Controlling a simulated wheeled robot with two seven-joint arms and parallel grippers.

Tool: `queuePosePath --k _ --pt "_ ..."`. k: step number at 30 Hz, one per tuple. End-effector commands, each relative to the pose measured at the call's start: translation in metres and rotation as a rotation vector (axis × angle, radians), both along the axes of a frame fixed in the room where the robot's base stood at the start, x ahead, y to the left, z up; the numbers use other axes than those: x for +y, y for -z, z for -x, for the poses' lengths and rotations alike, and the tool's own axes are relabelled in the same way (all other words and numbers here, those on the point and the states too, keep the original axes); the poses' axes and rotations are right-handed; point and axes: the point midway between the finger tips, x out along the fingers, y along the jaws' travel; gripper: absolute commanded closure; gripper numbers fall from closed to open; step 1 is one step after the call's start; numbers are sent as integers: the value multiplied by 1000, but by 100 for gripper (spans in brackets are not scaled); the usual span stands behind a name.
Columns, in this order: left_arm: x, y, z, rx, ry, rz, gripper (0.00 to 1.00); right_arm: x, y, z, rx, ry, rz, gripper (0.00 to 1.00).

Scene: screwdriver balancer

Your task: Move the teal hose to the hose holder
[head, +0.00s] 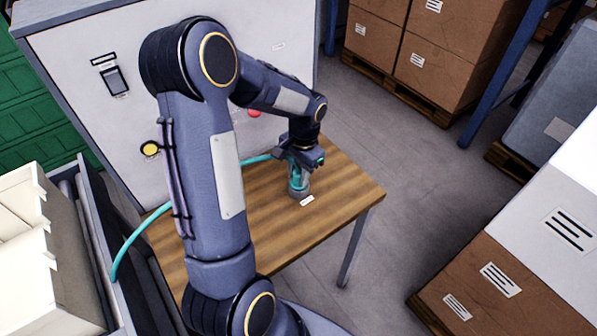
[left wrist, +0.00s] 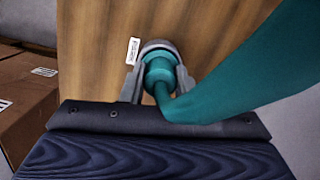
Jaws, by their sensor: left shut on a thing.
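The teal hose (head: 128,243) comes in from the lower left, passes behind my left arm and reaches my left gripper (head: 301,165). The gripper is shut on the hose near its end and points down over the table's right part. In the left wrist view the hose (left wrist: 240,75) bends down to its end between the two fingers (left wrist: 160,78). The grey round hose holder (head: 298,193) stands on the table right below the hose end. Its grey rim (left wrist: 158,44) shows around the teal end in the wrist view. How deep the end sits is hidden. My right gripper is out of view.
The wooden table (head: 340,190) has a small white label (head: 307,201) beside the holder. A grey panel (head: 80,60) with a switch, a yellow button (head: 150,149) and a red button (head: 254,113) stands behind. Boxes (head: 520,270) stand to the right. The table's right side is bare.

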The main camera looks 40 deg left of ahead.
Motion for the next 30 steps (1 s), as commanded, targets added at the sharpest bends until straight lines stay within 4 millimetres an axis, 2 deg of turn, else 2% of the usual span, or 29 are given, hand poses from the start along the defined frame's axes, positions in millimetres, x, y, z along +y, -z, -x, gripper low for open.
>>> queuePosePath --k 8,9,14,23,26,30 --pt "0 1 0 0 0 0 96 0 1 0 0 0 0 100" --pt "0 1 0 0 0 0 68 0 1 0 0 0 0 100" --pt "0 1 0 0 0 0 47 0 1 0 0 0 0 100" --pt "0 -1 0 -1 0 0 46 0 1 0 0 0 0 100" --pt "0 -10 -2 -3 0 -1 46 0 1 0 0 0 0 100" --pt "-1 -33 -5 -5 1 0 46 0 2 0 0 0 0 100"
